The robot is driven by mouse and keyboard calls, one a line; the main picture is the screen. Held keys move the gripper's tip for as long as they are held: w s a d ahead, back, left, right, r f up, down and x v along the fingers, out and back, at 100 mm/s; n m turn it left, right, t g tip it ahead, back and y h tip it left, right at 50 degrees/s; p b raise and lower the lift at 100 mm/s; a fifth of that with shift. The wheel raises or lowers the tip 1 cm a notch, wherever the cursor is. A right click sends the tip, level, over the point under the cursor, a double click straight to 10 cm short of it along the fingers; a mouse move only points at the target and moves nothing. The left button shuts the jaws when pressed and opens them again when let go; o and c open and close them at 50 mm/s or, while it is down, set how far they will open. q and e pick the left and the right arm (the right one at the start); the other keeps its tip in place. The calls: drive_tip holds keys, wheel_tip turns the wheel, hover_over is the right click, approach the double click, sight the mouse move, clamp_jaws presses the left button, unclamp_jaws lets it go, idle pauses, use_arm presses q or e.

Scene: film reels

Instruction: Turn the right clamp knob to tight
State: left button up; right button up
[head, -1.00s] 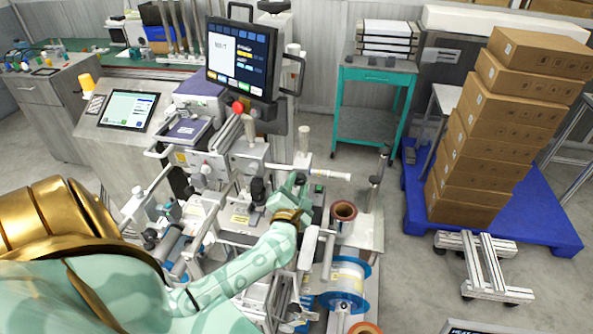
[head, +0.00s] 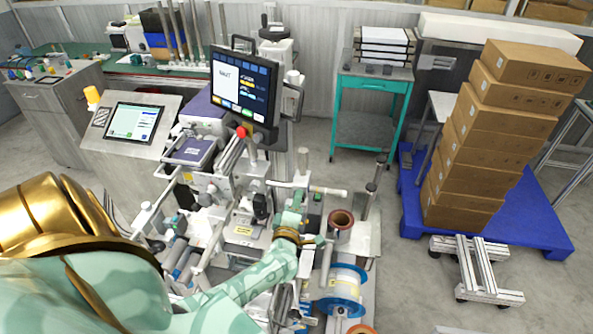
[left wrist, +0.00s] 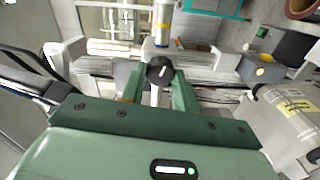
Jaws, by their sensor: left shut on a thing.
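My left gripper (head: 292,208) reaches over the right part of the reel machine (head: 245,232) in the head view. In the left wrist view, a black round knob (left wrist: 160,70) with a white mark sits between the tips of the two green fingers (left wrist: 158,82). The gripper is shut on this knob. The hand hides the knob in the head view. My right gripper is not in view.
A screen (head: 244,85) on a post stands behind the hand. A brown roll (head: 341,219) and a blue-rimmed reel (head: 342,284) are close on the right. Stacked boxes (head: 480,150) stand on a blue pallet (head: 535,225) further right.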

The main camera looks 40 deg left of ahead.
use_arm(q)
drive_tip(key=shift+m+p, duration=0.45)
drive_tip(key=shift+m, duration=0.65)
drive_tip(key=shift+f, duration=0.1)
drive_tip(key=o, duration=1)
drive_tip(key=shift+c, duration=0.2)
drive_tip(key=b+v, duration=0.1)
drive_tip(key=v, duration=1.5)
drive_tip(key=shift+s, duration=0.2)
drive_tip(key=shift+d, duration=0.1)
